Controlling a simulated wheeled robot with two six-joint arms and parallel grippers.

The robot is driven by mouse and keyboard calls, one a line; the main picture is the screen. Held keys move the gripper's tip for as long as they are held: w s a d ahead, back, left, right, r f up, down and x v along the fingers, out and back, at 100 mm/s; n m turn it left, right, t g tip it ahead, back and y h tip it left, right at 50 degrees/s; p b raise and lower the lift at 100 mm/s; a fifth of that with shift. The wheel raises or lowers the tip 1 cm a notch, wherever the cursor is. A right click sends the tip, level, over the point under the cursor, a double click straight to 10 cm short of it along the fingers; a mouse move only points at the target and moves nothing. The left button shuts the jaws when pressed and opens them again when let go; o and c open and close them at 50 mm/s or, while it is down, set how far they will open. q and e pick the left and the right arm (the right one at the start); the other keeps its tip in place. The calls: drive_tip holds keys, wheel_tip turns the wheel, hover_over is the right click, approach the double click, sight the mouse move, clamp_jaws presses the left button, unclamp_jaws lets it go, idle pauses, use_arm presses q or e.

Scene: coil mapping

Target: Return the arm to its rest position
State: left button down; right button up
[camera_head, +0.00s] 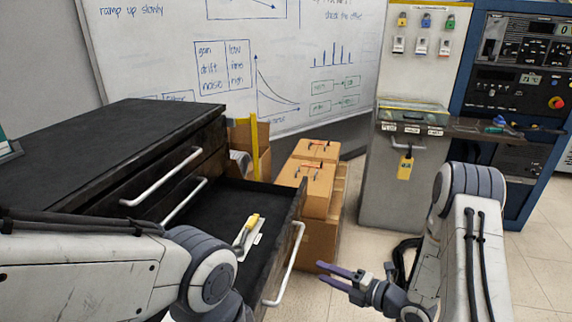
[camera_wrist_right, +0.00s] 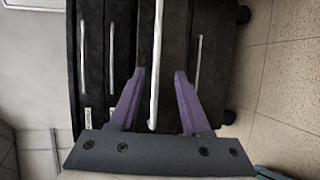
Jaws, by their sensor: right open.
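My right gripper (camera_head: 340,276) is open and empty in the head view, to the right of the open drawer's handle (camera_head: 285,264) and apart from it. The right wrist view shows its two purple fingers (camera_wrist_right: 157,95) spread, with a pale vertical handle (camera_wrist_right: 156,60) seen between them farther off. My left arm (camera_head: 150,265) comes in from the left in front of the black cabinet. The left gripper is not visible; the arm runs out of the bottom of the head view.
The black cabinet (camera_head: 110,140) has an open drawer (camera_head: 215,205) holding a yellow-and-white item (camera_head: 246,236). Cardboard boxes (camera_head: 308,186) stand behind it. A grey cabinet (camera_head: 375,195) with padlocks and a blue instrument rack (camera_head: 515,85) stand at the right. Tiled floor (camera_head: 530,265) is clear at right.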

drive_tip(key=s+a+r+m+g+h, duration=0.1)
drive_tip(key=a+r+m+g+h, duration=0.3)
drive_tip(key=a+r+m+h, duration=0.4)
drive_tip(key=s+a+r+m+g+h, duration=0.15)
drive_tip(key=s+m, duration=0.25)
drive_tip(key=s, duration=0.5)
drive_tip(key=s+r+m+g, duration=0.3)
drive_tip(key=s+m, duration=0.1)
drive_tip(key=s, duration=0.5)
drive_tip(key=s+a+r+m+g+h, duration=0.1)
drive_tip(key=s+r+m+g, duration=0.15)
drive_tip(key=s+m, duration=0.45)
wheel_tip(320, 180, up, 16)
drive_tip(key=n+p, duration=0.2)
drive_tip(key=p, duration=1.4)
drive_tip(key=shift+s+d+r+p, duration=0.2)
drive_tip(key=shift+s+r+p, duration=0.05)
drive_tip(key=shift+s+p, duration=0.2)
